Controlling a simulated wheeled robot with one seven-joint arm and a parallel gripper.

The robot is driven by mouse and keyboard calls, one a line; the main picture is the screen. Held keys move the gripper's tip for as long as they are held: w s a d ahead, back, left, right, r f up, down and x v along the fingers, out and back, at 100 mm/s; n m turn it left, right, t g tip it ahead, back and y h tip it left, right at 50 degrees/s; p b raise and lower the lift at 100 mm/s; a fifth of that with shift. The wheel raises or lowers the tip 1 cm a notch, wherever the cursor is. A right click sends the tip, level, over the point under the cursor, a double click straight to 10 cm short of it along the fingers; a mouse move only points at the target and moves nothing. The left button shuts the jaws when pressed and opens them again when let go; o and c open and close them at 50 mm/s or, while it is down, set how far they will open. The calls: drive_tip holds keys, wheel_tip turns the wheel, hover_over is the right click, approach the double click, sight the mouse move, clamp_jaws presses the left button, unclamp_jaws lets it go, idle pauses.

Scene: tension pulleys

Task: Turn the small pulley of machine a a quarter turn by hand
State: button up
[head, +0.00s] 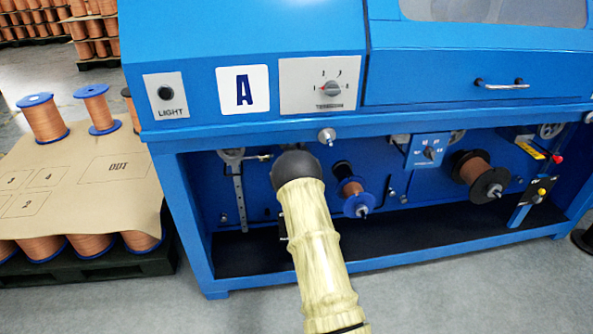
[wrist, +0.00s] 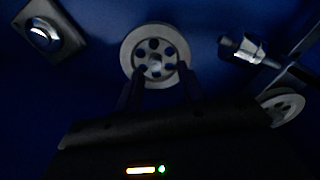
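Machine A (head: 225,120) is the blue cabinet with an "A" plate (head: 243,90). In the wrist view, a grey pulley (wrist: 155,36) with round holes and a central hub faces me on a dark blue panel. My gripper (wrist: 161,70) is open, its two dark fingers apart and overlapping the pulley's lower part, one at lower left and one at right. I cannot tell whether they touch it. A second grey pulley (wrist: 283,106) shows partly at the right. In the head view my arm reaches into the machine's open bay and hides the gripper and this pulley.
A bright metal fitting (wrist: 242,47) and a bracket stand right of the pulley; a square-based knob (wrist: 42,36) is upper left. A pallet with copper spools (head: 45,118) stands left.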

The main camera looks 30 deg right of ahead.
drive_tip(key=p+v, duration=0.2)
drive_tip(key=v, duration=1.3)
drive_tip(key=shift+s+p, duration=0.25)
drive_tip(key=shift+p, duration=0.1)
drive_tip(key=s+a+r+m+g+y, duration=0.1)
drive_tip(key=s+a+r+g+y, duration=0.1)
drive_tip(key=s+a+g, duration=0.6)
drive_tip(key=s+a+r+m+g+y, duration=0.15)
drive_tip(key=s+a, duration=0.45)
drive_tip(key=s, duration=0.7)
drive_tip(key=s+a+r+m+g+y, duration=0.1)
drive_tip(key=s+a+r+g+y, duration=0.1)
drive_tip(key=s+a+g, duration=0.6)
wheel_tip(320, 180, up, 34)
drive_tip(key=s+d+t+p, duration=0.1)
drive_tip(key=s+t+p, duration=0.1)
drive_tip(key=p, duration=3.2)
drive_tip(key=shift+s+d+t, duration=0.2)
drive_tip(key=shift+t, duration=0.15)
drive_tip(key=shift+r+h, duration=0.1)
drive_tip(key=shift+h, duration=0.15)
